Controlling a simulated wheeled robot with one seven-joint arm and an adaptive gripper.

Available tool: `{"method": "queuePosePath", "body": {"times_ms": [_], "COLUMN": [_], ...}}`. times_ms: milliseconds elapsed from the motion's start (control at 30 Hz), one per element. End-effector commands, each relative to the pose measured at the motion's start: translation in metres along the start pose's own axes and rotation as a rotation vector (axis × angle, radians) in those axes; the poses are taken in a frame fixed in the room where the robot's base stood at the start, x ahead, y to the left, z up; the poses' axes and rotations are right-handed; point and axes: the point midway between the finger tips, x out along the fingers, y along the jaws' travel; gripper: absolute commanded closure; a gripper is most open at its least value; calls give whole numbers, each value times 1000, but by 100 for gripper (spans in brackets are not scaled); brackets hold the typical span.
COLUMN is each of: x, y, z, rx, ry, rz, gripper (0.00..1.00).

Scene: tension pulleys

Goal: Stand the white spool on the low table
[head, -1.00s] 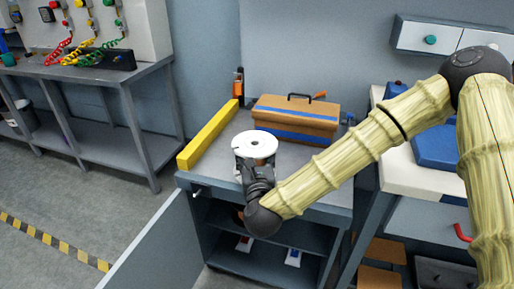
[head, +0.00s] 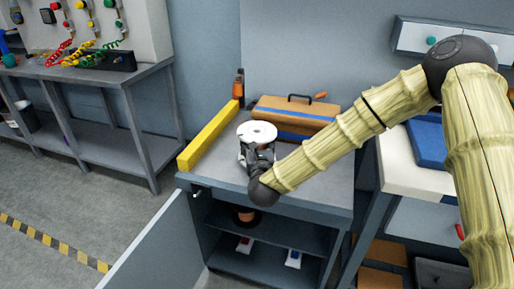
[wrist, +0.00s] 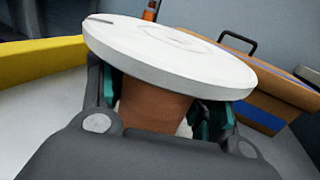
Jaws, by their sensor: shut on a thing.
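The white spool (head: 257,132) has a flat white round flange on top and shows upright over the grey top of the low table (head: 310,185). My gripper (head: 258,156) is shut on it from the near side, below the top flange. In the wrist view the spool's flange (wrist: 165,50) spans the picture, slightly tilted there, and its brown core (wrist: 155,105) sits between my two fingers (wrist: 157,112). The lower end of the spool is hidden by my gripper, so I cannot tell whether it touches the table top.
A yellow bar (head: 208,136) lies along the table's left edge. A brown toolbox (head: 300,112) with blue bands stands at the back. Below, an open door (head: 155,250) and shelves hold a few things, including a reddish-brown spool (head: 246,215). The table's front right is clear.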

Motion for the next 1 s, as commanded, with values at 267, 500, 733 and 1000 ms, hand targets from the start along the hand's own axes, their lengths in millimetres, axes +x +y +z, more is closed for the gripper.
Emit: {"method": "queuePosePath", "body": {"times_ms": [267,500,733,1000], "x": [1,1,0,0], "y": [0,0,0,0], "z": [-17,-20,-21,-20], "rx": [0,1,0,0], "ry": [-4,-3,-1,-1], "rz": [-1,-1,0,0], "gripper": [93,93,17,17]}}
